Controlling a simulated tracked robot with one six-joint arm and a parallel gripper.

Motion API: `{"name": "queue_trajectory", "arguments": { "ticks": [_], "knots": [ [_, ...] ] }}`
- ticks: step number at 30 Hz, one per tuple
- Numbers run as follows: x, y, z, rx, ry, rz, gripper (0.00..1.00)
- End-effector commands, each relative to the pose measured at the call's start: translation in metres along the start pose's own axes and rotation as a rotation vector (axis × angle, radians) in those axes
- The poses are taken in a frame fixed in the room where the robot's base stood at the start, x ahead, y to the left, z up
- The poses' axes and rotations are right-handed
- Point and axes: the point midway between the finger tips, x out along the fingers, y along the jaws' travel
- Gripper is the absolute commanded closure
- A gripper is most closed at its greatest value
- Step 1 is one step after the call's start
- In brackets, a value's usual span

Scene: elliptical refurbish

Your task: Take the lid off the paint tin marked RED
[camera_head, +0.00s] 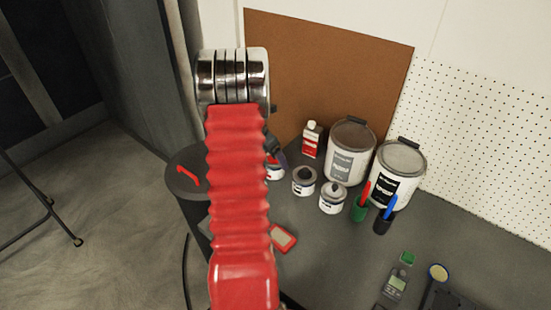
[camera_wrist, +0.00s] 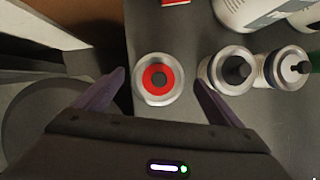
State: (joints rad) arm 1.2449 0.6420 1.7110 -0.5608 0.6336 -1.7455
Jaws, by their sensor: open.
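A small round tin (camera_wrist: 143,93) with a red ring on top and a dark round centre, probably a lid knob, is in the middle of the wrist view. In the head view the tin (camera_head: 275,174) is mostly hidden behind my arm, with a little red showing. Its lettering cannot be read. My gripper (camera_wrist: 158,80) is open, with one finger left and one right of the tin and gaps on both sides. In the head view my gripper (camera_head: 274,150) shows only as a dark part above the tin; its height cannot be told.
Two more small tins, a dark-topped one (camera_head: 304,182) and a grey-topped one (camera_head: 332,198), stand to the right. Behind are a red-and-white bottle (camera_head: 312,140) and two large pails (camera_head: 350,150) (camera_head: 398,172). Brush cups (camera_head: 360,208) stand near. A dark bin (camera_head: 187,200) is left.

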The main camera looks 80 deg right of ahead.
Motion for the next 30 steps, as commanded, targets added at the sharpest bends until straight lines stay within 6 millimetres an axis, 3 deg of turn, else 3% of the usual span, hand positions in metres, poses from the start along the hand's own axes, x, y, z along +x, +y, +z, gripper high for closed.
{"name": "queue_trajectory", "arguments": {
  "ticks": [11,30],
  "knots": [
    [-0.0001,-0.0003,0.0001,0.001,0.0,0.0,0.12],
    [0.0,-0.0006,0.0001,0.001,0.001,-0.001,0.55]
  ]
}}
